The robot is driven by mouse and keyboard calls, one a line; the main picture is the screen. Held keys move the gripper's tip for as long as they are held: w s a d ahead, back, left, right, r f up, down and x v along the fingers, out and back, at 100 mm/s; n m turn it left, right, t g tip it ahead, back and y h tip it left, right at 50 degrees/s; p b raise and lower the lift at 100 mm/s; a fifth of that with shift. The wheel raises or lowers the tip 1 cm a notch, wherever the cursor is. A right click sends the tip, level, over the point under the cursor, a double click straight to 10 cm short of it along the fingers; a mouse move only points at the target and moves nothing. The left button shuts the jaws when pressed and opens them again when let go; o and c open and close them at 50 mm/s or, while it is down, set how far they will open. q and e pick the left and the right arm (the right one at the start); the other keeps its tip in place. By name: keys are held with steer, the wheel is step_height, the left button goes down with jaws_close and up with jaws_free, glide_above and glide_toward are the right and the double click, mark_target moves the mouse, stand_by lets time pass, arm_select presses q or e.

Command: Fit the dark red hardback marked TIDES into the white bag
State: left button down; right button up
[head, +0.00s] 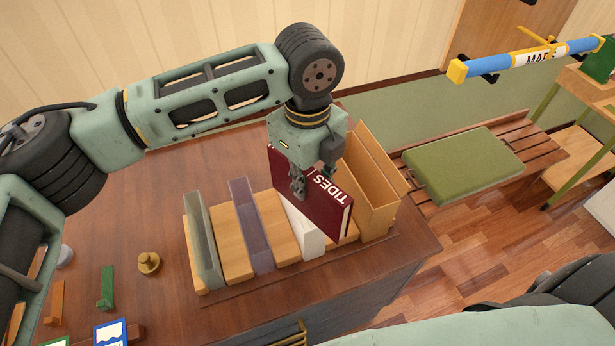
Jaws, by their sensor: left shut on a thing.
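The dark red hardback marked TIDES (313,203) is held upright by my left gripper (314,187), which is shut on it. A white upright holder (307,238), which looks like the white bag, stands directly below and to the left of the book. The book covers most of its upper part, so its opening is hidden. I cannot tell whether the book's lower edge is inside it, above it or beside it. My right gripper is not in view.
A grey holder (202,240) and a purple translucent one (250,222) stand left of the white holder, with wooden blocks between. A tall tan box (375,185) stands close to the book's right. A brass piece (148,262) sits on the open left tabletop.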

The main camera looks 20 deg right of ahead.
arm_select(q)
steer(key=c, duration=2)
jaws_free()
steer(key=shift+f, duration=0.15)
steer(key=o, duration=0.4)
steer(key=shift+o, duration=0.2)
step_height(320, 180, up, 11)
steer(key=b, duration=0.3)
steer(key=shift+r, duration=0.75)
steer(key=shift+s, duration=0.1)
